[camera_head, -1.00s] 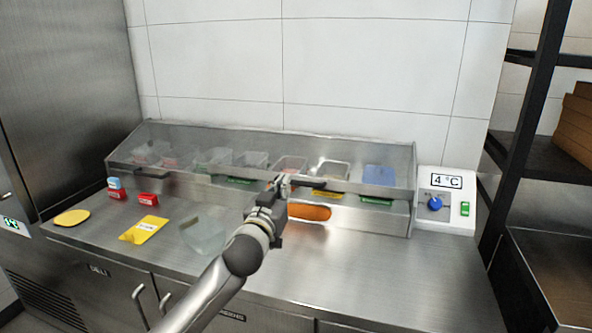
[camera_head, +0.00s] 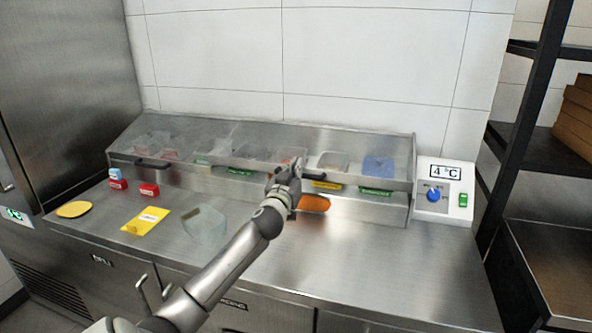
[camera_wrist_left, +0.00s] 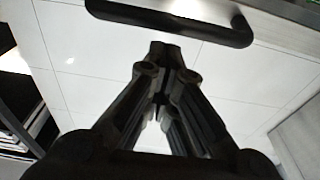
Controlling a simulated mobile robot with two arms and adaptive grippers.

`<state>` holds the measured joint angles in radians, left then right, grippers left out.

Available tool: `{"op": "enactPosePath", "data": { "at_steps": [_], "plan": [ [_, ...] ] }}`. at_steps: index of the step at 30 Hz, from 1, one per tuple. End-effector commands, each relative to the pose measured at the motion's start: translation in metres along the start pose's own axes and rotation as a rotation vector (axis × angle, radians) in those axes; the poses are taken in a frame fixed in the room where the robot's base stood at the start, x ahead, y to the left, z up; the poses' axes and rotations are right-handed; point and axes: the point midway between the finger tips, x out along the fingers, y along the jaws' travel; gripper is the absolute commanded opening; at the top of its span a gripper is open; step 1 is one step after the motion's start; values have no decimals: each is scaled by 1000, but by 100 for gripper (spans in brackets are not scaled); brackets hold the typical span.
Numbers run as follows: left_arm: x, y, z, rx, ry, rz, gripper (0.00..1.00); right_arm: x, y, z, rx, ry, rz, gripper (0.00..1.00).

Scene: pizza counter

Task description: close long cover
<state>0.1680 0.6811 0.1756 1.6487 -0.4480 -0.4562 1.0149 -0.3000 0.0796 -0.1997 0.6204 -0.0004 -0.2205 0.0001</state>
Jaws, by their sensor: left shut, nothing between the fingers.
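The long clear cover (camera_head: 330,142) lies sloped over the row of ingredient trays on the counter. Its front edge runs just behind my left gripper (camera_head: 288,168). That gripper is shut and empty at the middle of the front edge. In the left wrist view a black bar handle (camera_wrist_left: 170,20) crosses the top, just past my shut fingertips (camera_wrist_left: 165,50). I cannot tell whether they touch it. A dark handle (camera_head: 152,163) shows at the left end of the front edge. My right gripper is out of view.
Below the cover lies an orange item (camera_head: 314,204). On the counter (camera_head: 330,260) are a yellow packet (camera_head: 146,220), a yellow disc (camera_head: 74,209), a clear container (camera_head: 204,225) and small red boxes (camera_head: 149,190). A white control box (camera_head: 444,190) reading 4 °C stands at the right.

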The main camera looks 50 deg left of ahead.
Motion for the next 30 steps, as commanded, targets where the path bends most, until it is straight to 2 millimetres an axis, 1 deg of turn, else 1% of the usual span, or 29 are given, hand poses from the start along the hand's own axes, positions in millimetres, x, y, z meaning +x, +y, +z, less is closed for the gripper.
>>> {"op": "enactPosePath", "data": {
  "at_steps": [10, 13, 16, 21, 24, 27, 30],
  "plan": [
    [0, 0, 2, 0, 0, 0, 0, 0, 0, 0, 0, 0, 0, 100],
    [0, 0, 8, -1, -1, -1, 0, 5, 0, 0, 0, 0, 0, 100],
    [-1, 0, 23, -1, -1, -2, 0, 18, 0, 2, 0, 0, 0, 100],
    [-1, 0, 55, -2, -1, -3, 0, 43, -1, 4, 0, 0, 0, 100],
    [0, 0, 70, -2, 0, -2, 0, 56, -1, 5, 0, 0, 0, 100],
    [2, 0, 82, -2, -1, -1, 0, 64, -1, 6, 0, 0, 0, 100],
    [3, 0, 88, -1, 1, -1, 0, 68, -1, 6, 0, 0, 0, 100]
  ]
}}
